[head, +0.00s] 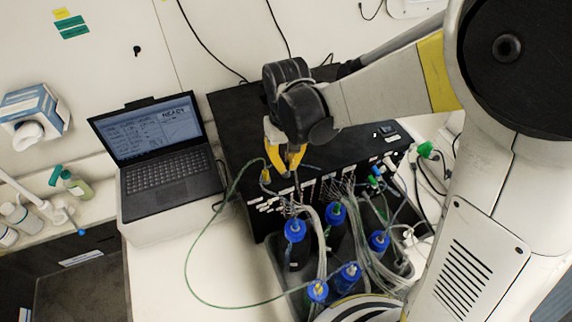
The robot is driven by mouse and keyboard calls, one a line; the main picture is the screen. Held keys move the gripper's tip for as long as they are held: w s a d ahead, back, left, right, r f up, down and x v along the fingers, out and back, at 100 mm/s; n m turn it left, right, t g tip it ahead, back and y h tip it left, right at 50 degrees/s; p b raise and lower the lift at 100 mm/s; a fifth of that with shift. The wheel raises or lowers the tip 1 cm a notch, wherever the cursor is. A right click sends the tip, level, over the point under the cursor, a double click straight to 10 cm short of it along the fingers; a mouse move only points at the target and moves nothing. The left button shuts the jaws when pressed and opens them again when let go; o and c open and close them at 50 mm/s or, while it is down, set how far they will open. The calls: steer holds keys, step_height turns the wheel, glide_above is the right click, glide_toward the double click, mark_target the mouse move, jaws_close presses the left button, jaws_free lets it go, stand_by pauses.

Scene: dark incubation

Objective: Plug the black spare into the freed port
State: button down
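My gripper (285,158), with yellow fingers, points down at the top front edge of a black instrument box (238,120). The fingertips are close to the port row (305,192) on the box's front, where white labels and many thin tubes show. A thin dark piece shows just below the fingers, too small to tell whether it is a held plug. I cannot tell whether the fingers are closed on anything. A yellow connector (265,176) on a green cable (188,262) is just left of the fingers. I cannot pick out the black spare or the freed port for certain.
Several blue-capped bottles (295,230) stand in a dark tray in front of the box, with bundled clear tubes above. The green cable loops over the white bench. An open laptop (170,175) is at left. Green connectors (425,150) are at right.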

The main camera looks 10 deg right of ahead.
steer(key=shift+r+p, duration=1.45)
steer(key=shift+r, duration=1)
steer(key=shift+w, duration=0.1)
